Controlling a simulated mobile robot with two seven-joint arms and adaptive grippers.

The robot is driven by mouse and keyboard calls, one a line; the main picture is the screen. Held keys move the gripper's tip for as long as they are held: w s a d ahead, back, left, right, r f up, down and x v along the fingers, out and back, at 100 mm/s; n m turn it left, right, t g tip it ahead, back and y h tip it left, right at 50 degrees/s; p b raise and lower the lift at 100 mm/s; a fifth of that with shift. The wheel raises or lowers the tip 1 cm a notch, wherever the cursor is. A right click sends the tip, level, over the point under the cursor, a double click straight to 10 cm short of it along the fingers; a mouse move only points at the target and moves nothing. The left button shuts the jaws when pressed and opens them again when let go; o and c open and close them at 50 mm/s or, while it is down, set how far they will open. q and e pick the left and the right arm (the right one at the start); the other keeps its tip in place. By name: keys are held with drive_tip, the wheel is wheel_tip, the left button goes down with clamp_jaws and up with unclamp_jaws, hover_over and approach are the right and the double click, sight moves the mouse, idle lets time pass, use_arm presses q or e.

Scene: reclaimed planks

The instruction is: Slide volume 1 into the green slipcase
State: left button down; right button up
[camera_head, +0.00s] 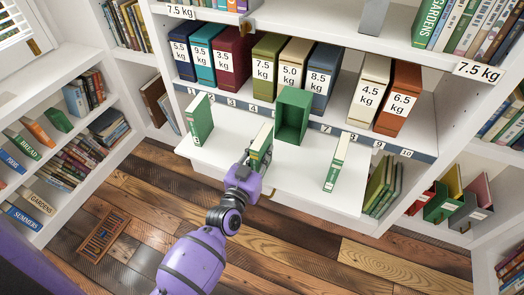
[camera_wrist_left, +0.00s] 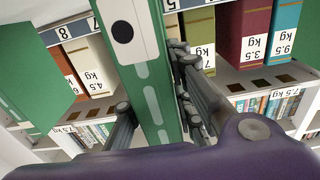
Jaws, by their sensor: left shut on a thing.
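My left gripper (camera_head: 250,170) is shut on a thin green book (camera_head: 264,140) with a white label, held upright just left of the slipcase. In the left wrist view, the fingers (camera_wrist_left: 155,112) clasp the book (camera_wrist_left: 152,85) from both sides; its white label bears one dark mark. The green slipcase (camera_head: 280,117) stands on the white pull-out board, its open, empty side facing the front. A large green surface (camera_wrist_left: 28,75), likely the slipcase, fills the left of the wrist view, apart from the book. My right gripper is not in view.
On the white board (camera_head: 228,150), another green book (camera_head: 200,118) stands at the left and a white-and-green one (camera_head: 337,163) at the right. Weight-labelled volumes, such as a maroon one (camera_head: 232,60), line the shelf behind. The board between the slipcase and right book is clear.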

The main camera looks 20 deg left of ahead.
use_arm(q)
drive_tip(key=shift+r, duration=0.15)
drive_tip(key=shift+w, duration=1.1)
drive_tip(key=shift+w+d, duration=0.1)
drive_tip(key=shift+w, duration=1.05)
drive_tip(key=shift+w+b, duration=0.3)
drive_tip(key=shift+w, duration=0.35)
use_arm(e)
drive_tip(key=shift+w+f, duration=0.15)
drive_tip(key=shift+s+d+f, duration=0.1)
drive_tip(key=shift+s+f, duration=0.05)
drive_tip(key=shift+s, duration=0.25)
use_arm(q)
drive_tip(key=shift+p, duration=0.4)
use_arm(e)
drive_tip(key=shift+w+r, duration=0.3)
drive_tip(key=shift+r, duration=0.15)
